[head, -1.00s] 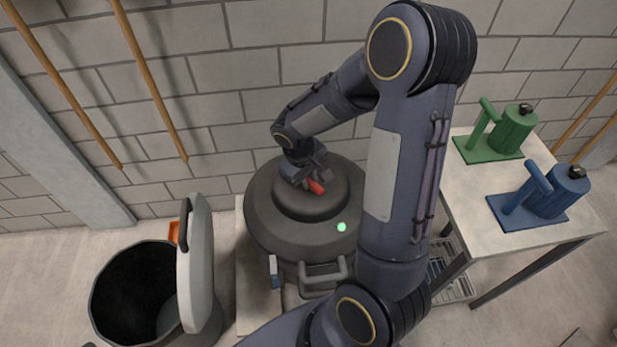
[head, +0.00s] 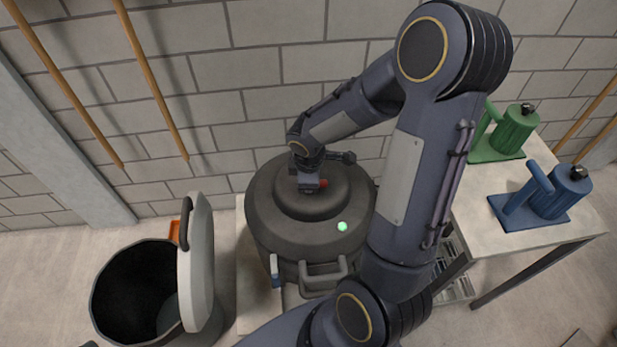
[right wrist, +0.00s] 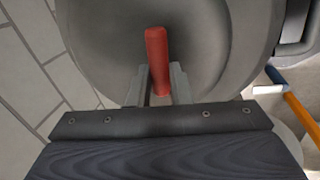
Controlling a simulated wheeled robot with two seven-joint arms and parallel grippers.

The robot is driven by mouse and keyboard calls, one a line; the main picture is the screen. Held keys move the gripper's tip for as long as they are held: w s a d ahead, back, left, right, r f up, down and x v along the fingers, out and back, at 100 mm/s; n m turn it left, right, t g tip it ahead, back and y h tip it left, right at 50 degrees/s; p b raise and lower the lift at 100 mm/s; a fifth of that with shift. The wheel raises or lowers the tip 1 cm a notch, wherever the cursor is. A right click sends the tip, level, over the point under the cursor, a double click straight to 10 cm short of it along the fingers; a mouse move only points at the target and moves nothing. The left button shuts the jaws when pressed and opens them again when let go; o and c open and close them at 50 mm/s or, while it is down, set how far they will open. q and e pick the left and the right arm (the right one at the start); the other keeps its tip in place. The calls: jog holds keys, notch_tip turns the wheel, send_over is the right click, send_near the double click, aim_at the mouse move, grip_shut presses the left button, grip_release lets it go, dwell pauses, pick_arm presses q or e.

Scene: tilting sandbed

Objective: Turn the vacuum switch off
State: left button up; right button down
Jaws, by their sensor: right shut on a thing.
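The vacuum (head: 262,222) is a dark grey round drum with a raised cap on top, standing against the brick wall. A small green light (head: 342,226) glows on its front right rim. The red switch (head: 324,184) is on the top cap, partly hidden by my gripper, and it also shows as a red bar in the right wrist view (right wrist: 157,50). My right gripper (head: 312,187) is over the cap and shut on the red switch. In the right wrist view its fingers (right wrist: 160,86) lie on both sides of the bar. My left gripper is not in view.
An open black bin (head: 110,300) with a raised pale lid (head: 198,265) stands left of the vacuum. A table (head: 548,228) at the right holds a green device (head: 512,130) and a blue device (head: 560,195). Wooden poles lean on the wall.

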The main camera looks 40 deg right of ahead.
jog(key=shift+n, duration=0.7)
jog(key=c, duration=1.3)
grip_release()
jog(key=shift+r, duration=0.1)
jog(key=r, duration=0.2)
jog(key=s+r+p, duration=0.1)
jog(key=r, duration=0.4)
jog(key=shift+s+a+r+p, duration=0.25)
jog(key=shift+a+p, duration=0.1)
jog(key=shift+a, duration=0.05)
